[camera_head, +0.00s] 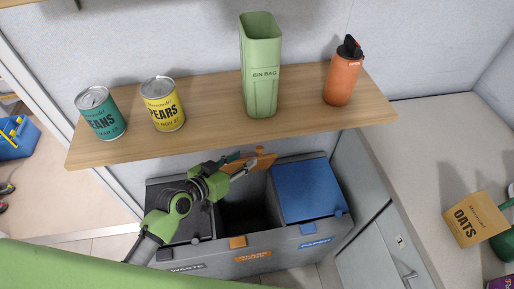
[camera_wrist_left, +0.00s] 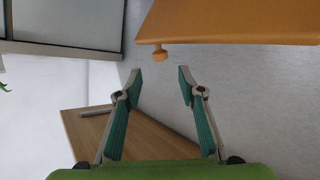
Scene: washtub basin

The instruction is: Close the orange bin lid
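The bin unit has three compartments in the head view. The orange lid (camera_head: 262,160) of the middle compartment is raised and stands open at the back, under the shelf edge. The middle compartment (camera_head: 245,207) is open and dark inside. My left gripper (camera_head: 243,166) is beside the raised lid, in front of part of it. In the left wrist view my left gripper (camera_wrist_left: 158,79) is open with nothing between its fingers. The orange lid (camera_wrist_left: 235,22) with its small knob (camera_wrist_left: 159,54) is above the fingertips, apart from them. I cannot identify my right gripper in either view.
A wooden shelf (camera_head: 210,95) overhangs the bin, holding two cans, a green bin-bag container (camera_head: 262,70) and an orange bottle (camera_head: 343,75). The blue paper lid (camera_head: 308,190) and dark waste lid (camera_head: 178,229) are down. An oats box (camera_head: 476,219) is at right.

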